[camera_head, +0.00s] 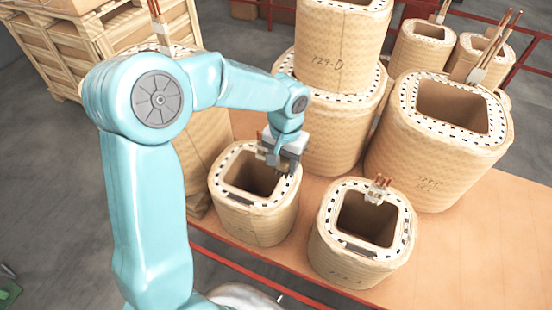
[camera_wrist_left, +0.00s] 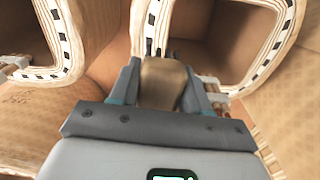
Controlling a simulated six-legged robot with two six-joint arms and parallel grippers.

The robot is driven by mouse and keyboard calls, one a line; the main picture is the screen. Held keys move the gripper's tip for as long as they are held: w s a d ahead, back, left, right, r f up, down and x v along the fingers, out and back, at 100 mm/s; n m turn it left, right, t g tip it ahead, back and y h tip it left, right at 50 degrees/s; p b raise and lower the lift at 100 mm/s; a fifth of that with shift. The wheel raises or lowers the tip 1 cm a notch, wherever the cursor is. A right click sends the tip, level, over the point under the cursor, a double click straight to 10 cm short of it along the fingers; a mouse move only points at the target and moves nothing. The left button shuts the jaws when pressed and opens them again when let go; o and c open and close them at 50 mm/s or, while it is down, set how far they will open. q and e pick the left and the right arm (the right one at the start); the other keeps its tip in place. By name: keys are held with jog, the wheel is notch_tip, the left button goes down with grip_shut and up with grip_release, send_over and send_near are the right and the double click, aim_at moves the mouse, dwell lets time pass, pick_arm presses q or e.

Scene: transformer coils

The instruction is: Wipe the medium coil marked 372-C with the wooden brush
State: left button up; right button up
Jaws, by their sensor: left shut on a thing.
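My left gripper (camera_head: 284,163) is at the rim of a small coil (camera_head: 250,222) in the head view, at that coil's upper right side. A small front coil (camera_head: 345,262) also has a mark too faint to read. I cannot tell which coil is 372-C. My right gripper is not in view.
A coil marked 729-D (camera_head: 330,45) stands on another coil (camera_head: 335,130) behind the gripper. More coils (camera_head: 420,50) with upright copper leads stand at the back right. The orange table (camera_head: 490,250) is bare at front right. A wooden crate (camera_head: 75,45) stands back left.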

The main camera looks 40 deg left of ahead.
pick_arm(q)
jog(key=shift+r, duration=0.75)
jog(key=shift+w+d+r+p, duration=0.1)
jog(key=shift+w+r+p, duration=0.05)
jog(key=shift+r+p, duration=0.85)
jog(key=shift+r, duration=0.15)
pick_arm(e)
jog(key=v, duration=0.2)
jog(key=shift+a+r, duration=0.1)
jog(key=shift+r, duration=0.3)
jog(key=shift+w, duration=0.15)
pick_arm(q)
jog(key=shift+s, duration=0.2)
